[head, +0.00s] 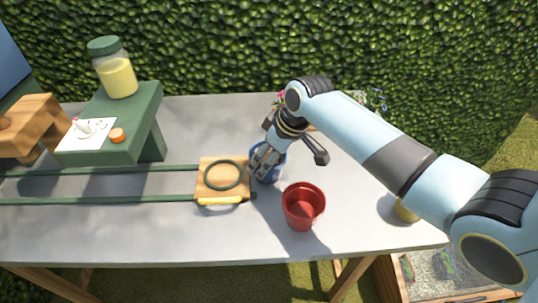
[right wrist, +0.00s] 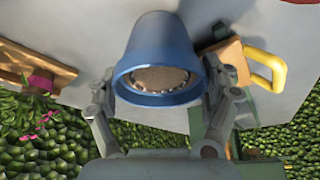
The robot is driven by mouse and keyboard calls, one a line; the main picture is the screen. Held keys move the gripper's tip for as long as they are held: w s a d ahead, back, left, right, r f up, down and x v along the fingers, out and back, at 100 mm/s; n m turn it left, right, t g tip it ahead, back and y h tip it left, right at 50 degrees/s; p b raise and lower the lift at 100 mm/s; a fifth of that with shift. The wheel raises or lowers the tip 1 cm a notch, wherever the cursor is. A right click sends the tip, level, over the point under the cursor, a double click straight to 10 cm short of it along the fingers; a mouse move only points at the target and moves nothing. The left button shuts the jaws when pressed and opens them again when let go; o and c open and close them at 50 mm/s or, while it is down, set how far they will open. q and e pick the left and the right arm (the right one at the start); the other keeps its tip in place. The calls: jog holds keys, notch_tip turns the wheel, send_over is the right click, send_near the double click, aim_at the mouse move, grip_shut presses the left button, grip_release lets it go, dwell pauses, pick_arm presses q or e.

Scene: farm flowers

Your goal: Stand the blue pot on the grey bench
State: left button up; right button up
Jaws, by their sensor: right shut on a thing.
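The blue pot (head: 272,174) is near the middle of the grey bench (head: 130,232), partly hidden behind my right gripper (head: 265,160). In the right wrist view, the fingers of my right gripper (right wrist: 157,98) are on both sides of the blue pot (right wrist: 160,45), near its rim. The gripper is shut on the pot. The pot's wide open end faces the wrist camera, with a brown round surface inside. I cannot tell whether the pot's base touches the bench. My left gripper is not in view.
A red pot (head: 303,206) stands just right of the blue pot. A wooden block with a green ring (head: 222,178) and yellow handle sits left, on green rails (head: 120,200). A green stand (head: 145,115) bears a jar (head: 117,75). The bench's front left is clear.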

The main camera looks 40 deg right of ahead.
jog(key=shift+f, duration=0.15)
jog(key=o, duration=1.3)
jog(key=shift+c, duration=0.2)
jog(key=v, duration=1.2)
jog(key=shift+p, duration=0.45)
jog(key=shift+s+d, duration=0.1)
